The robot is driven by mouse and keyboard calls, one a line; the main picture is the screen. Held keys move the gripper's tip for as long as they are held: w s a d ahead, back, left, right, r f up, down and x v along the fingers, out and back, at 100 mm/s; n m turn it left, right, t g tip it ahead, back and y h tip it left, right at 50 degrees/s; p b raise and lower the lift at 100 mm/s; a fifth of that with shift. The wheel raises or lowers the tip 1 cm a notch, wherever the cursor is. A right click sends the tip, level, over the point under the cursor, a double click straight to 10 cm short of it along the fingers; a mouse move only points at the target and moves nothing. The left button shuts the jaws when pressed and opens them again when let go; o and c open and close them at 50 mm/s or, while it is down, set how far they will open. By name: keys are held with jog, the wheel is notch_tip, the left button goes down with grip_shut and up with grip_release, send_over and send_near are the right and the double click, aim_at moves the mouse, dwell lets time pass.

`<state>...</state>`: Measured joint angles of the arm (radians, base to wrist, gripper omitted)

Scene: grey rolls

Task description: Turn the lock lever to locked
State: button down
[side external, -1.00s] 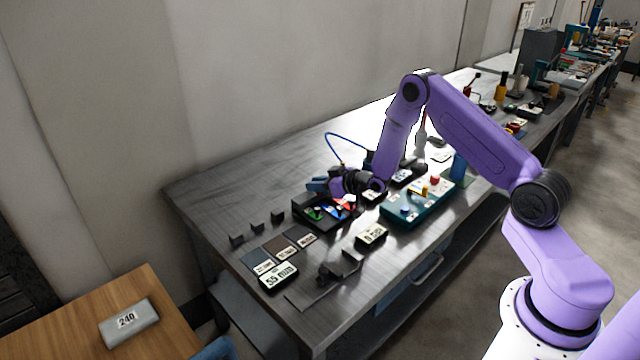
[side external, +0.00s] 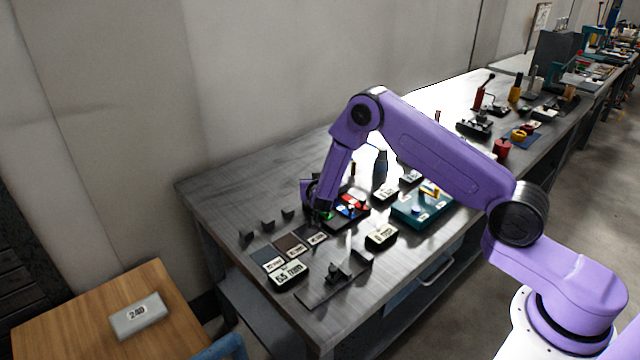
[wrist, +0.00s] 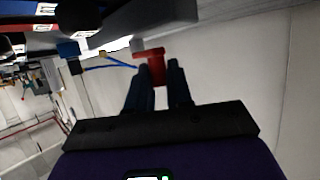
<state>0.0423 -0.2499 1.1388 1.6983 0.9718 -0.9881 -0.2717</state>
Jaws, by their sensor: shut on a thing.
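My gripper (wrist: 160,75) has its two dark blue fingers on either side of a red T-shaped piece (wrist: 155,66) in the wrist view and is shut on it. In the side view my gripper (side external: 318,204) is low at the left end of the black tray (side external: 350,222) with green, blue and red pieces; its fingertips are hard to make out there. A teal box (side external: 408,211) with a yellow lever (side external: 430,190) and a blue knob stands to the right. I cannot tell which part is the lock lever.
A labelled block (side external: 288,274) and dark swatches lie left of the tray. Another labelled block (side external: 381,236) and a dark fixture (side external: 338,277) are near the front edge. A dark bottle (side external: 380,167) stands behind. The bench's left rear is clear.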

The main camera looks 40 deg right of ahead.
jog(key=m+g+h, duration=0.1)
jog(key=w+m+g+h, duration=0.1)
jog(key=m+h, duration=0.1)
jog(key=shift+w+g, duration=0.1)
jog(key=shift+g, duration=0.2)
jog(key=shift+w+m+g+h, duration=0.1)
jog(key=shift+m+g+h, duration=0.25)
jog(key=shift+m, duration=0.25)
jog(key=shift+d+r, duration=0.15)
jog(key=shift+d, duration=0.05)
jog(key=c, duration=1.1)
grip_release()
jog(key=shift+w, duration=0.1)
jog(key=shift+a, duration=0.15)
jog(key=shift+a, duration=0.15)
jog(key=shift+s+a, duration=0.2)
jog(key=shift+a, duration=0.05)
jog(key=v, duration=1.6)
jog(key=shift+s+a+r, duration=0.1)
jog(key=shift+s+r, duration=0.05)
jog(key=shift+r, duration=0.2)
